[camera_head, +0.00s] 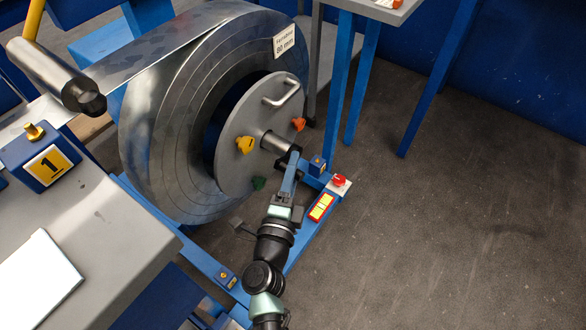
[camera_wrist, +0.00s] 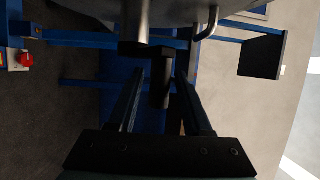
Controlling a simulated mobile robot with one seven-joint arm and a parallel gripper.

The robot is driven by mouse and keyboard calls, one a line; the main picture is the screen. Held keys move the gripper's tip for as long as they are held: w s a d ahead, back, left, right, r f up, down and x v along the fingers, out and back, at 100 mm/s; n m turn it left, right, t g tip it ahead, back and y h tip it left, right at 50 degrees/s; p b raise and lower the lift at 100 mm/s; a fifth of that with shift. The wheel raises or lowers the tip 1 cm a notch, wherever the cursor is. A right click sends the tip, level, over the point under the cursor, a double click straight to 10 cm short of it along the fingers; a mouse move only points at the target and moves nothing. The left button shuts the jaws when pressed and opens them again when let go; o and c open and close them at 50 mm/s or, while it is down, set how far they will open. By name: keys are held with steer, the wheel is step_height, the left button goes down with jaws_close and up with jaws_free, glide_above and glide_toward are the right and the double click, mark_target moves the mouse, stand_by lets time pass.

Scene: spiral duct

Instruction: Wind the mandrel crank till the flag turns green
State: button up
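The mandrel (camera_head: 236,140) is a grey round plate in a large coil of sheet metal, with a shaft (camera_head: 272,142) sticking out of its middle. The dark crank (camera_head: 284,152) is at the shaft's end, partly hidden by my gripper (camera_head: 290,168) in the head view. In the wrist view the dark crank handle (camera_wrist: 161,82) stands between the two fingers of my gripper (camera_wrist: 160,80). Narrow gaps seem to show beside the handle, so the fingers look open around it. I cannot make out a green flag; a green knob (camera_head: 259,183) sits on the plate's lower edge.
The plate also bears a yellow knob (camera_head: 245,145), an orange knob (camera_head: 298,124) and a grab handle (camera_head: 283,92). A red button (camera_head: 339,180) and a yellow-red label (camera_head: 321,207) are on the blue frame. A grey bench (camera_head: 110,235) stands left. Floor at right is clear.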

jaws_close()
stand_by(1.2)
